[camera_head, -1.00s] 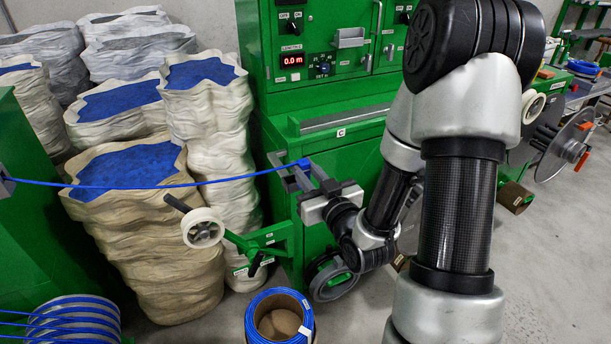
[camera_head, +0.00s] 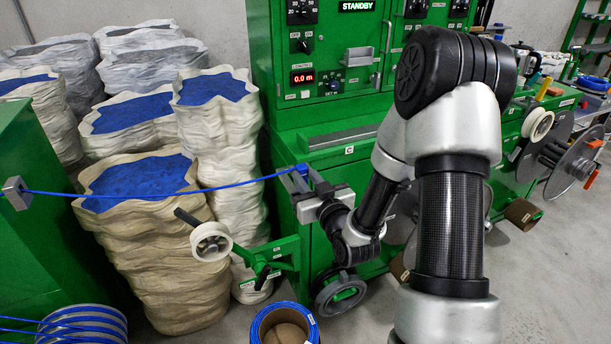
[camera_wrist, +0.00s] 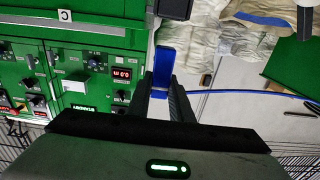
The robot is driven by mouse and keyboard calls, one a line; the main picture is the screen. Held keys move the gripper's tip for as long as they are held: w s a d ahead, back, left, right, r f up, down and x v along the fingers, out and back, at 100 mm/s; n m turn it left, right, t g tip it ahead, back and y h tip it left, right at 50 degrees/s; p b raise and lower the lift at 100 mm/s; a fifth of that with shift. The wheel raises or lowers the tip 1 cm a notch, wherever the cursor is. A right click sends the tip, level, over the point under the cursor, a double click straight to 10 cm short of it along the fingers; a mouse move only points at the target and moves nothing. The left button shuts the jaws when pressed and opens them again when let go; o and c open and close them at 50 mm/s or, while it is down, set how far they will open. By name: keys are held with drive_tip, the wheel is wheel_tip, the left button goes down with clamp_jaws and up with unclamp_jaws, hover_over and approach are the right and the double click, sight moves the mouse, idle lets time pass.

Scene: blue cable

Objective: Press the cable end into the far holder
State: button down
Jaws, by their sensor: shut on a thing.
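A blue cable (camera_head: 240,186) runs from a small grey clamp (camera_head: 16,193) on the left green cabinet across to my gripper (camera_head: 303,178). My gripper is shut on the cable's blue end piece (camera_head: 302,169), in front of the green machine's left corner. In the wrist view, the end piece (camera_wrist: 163,65) is upright between the fingertips, and the cable (camera_wrist: 265,93) leaves to the right. A grey fitting (camera_wrist: 174,8) shows just beyond the end piece there; I cannot tell whether it is the far holder or whether they touch.
The green machine (camera_head: 330,150) stands behind my gripper. Sacks of blue granules (camera_head: 150,240) stand below the cable. A green bracket with a white roller (camera_head: 211,242) juts out beneath it. A blue coil (camera_head: 284,322) is on the floor.

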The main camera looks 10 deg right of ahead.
drive_tip(key=shift+w+a, duration=0.2)
drive_tip(key=shift+w, duration=0.55)
drive_tip(key=shift+f+b, duration=0.75)
drive_tip(key=shift+b, duration=0.85)
idle(0.4)
drive_tip(key=shift+f+b, duration=2.15)
drive_tip(key=shift+b, duration=0.2)
idle(1.1)
drive_tip(key=c, duration=1.5)
unclamp_jaws()
drive_tip(key=shift+s, duration=0.1)
